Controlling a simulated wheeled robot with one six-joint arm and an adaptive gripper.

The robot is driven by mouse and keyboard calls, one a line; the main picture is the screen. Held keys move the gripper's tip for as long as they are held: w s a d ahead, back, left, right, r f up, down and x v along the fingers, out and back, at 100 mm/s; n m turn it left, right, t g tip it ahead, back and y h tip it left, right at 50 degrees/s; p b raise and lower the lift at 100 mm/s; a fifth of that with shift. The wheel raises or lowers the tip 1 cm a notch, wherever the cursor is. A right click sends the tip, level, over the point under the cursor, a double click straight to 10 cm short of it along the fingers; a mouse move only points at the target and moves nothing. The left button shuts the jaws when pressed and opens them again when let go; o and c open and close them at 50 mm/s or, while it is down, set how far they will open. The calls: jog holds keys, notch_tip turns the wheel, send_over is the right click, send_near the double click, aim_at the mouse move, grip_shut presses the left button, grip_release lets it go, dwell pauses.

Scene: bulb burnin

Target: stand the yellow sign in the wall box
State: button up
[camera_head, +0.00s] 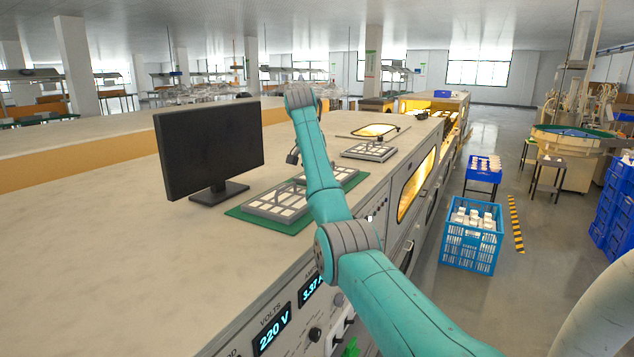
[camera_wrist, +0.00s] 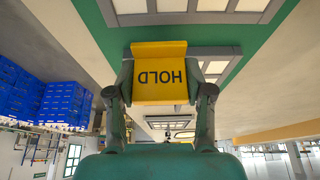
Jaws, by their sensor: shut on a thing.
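The yellow sign (camera_wrist: 160,88), marked HOLD, is between the two fingers of my gripper (camera_wrist: 160,76) in the wrist view. The fingers press on its left and right sides, and its lettering appears upside down. Beyond it in that view are the green mat (camera_wrist: 88,12) and the pale trays on it; I cannot tell how high the sign is above them. In the head view the arm reaches over the bench, and a dark part of the gripper (camera_head: 293,157) shows beside the arm. The sign is hidden there. I cannot make out the wall box in either view.
On the bench are a black monitor (camera_head: 212,148), a green mat (camera_head: 238,213) with trays (camera_head: 275,204), and another tray (camera_head: 370,152) farther back. The bench's left part is bare. Blue crates (camera_head: 472,240) stand on the floor at right.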

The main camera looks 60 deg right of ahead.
jog(key=shift+f, duration=1.5)
jog(key=shift+f, duration=0.15)
jog(key=o, duration=1.2)
jog(key=shift+c, duration=0.2)
